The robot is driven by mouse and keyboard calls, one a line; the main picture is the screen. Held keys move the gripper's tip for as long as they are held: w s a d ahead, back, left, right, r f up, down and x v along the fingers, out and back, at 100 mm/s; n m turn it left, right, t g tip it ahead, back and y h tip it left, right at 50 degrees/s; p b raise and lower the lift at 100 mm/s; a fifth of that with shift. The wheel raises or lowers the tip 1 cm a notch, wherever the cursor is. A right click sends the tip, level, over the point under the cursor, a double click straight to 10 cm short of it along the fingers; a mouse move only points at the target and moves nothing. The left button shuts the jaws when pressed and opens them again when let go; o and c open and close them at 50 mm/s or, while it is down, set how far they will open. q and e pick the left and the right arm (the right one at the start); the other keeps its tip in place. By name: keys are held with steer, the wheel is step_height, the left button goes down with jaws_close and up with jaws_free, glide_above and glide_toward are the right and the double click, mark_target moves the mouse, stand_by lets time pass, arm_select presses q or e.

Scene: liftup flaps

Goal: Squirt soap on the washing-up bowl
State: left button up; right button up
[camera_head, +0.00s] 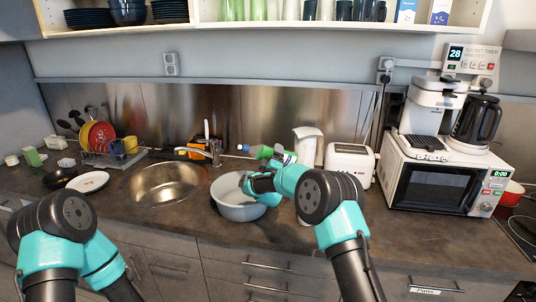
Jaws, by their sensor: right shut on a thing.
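The washing-up bowl (226,205) is pale grey and stands on the counter right of the sink. The green soap bottle (264,152) is tipped nearly on its side above the bowl's far right edge, its white and blue nozzle end (241,147) pointing left. My right gripper (262,180) is shut on the bottle, over the right part of the bowl. The gripper and arm hide part of the bottle and the bowl's right side. My left arm (68,225) shows at the lower left, but its gripper is not in view.
A round sink (165,182) with a tap (198,152) lies left of the bowl. A dish rack (112,156) and white plate (88,182) are further left. A white dispenser (307,145), toaster (350,163) and microwave (436,180) stand to the right.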

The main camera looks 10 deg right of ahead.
steer(key=d+n+y, duration=0.1)
steer(key=n, duration=0.1)
steer(key=d+f+n+t+y, duration=0.1)
steer(key=n, duration=0.1)
steer(key=shift+w+f+y, duration=0.15)
steer(key=shift+f+y, duration=0.05)
steer(key=shift+y, duration=0.1)
steer(key=n, duration=0.1)
steer(key=n+y, duration=0.1)
steer(key=n, duration=0.1)
steer(key=r+n+t+y, duration=0.1)
steer(key=shift+a, duration=0.25)
steer(key=n+y, duration=0.1)
steer(key=n, duration=0.1)
steer(key=n+y, duration=0.2)
steer(key=r+n+y, duration=0.1)
steer(key=n, duration=0.1)
steer(key=shift+a+y, duration=0.3)
steer(key=shift+a, duration=0.05)
steer(key=shift+d, duration=0.1)
